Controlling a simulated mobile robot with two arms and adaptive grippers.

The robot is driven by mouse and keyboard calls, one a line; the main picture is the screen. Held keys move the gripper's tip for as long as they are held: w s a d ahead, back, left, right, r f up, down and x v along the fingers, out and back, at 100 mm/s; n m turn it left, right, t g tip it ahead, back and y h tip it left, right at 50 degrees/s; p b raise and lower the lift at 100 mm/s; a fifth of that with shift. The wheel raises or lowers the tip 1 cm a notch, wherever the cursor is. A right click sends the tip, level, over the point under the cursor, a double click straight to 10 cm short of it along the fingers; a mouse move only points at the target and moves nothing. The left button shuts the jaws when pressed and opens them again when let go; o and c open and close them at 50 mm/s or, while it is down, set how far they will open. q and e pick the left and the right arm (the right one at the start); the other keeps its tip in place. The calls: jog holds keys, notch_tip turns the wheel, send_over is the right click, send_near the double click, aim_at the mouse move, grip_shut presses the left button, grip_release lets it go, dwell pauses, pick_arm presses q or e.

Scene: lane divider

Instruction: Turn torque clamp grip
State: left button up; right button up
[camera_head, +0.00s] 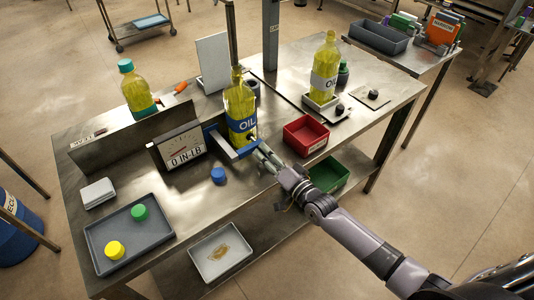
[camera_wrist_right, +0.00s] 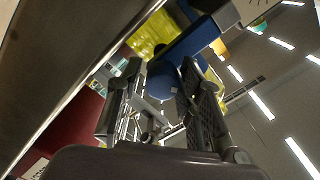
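A blue torque clamp (camera_head: 232,150) on the steel bench holds an upright bottle of yellow oil (camera_head: 240,108). A small dark grip (camera_head: 252,134) shows at its right side. My right gripper (camera_head: 262,153) is just in front of the clamp, near this grip. In the right wrist view, the fingers of my right gripper (camera_wrist_right: 161,68) stand apart. A rounded dark blue part (camera_wrist_right: 161,82) of the clamp shows between them; I cannot tell whether they touch it. A gauge box (camera_head: 181,148) reading "0 IN·LB" stands left of the clamp. My left gripper is not in view.
A blue cap (camera_head: 218,175) lies left of my gripper. A grey tray (camera_head: 100,258) holds a green and a yellow cap. A red bin (camera_head: 305,137) and a green bin (camera_head: 329,176) are right of my gripper. Another oil bottle (camera_head: 325,68) stands at the back right.

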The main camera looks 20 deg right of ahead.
jog(key=shift+o, duration=1.2)
jog(key=shift+s+d+r, duration=0.1)
jog(key=shift+d, duration=0.05)
jog(key=shift+o, duration=0.4)
jog(key=shift+r, duration=0.1)
jog(key=v, duration=1.1)
jog(key=shift+s+d, duration=0.15)
jog(key=shift+s, duration=0.15)
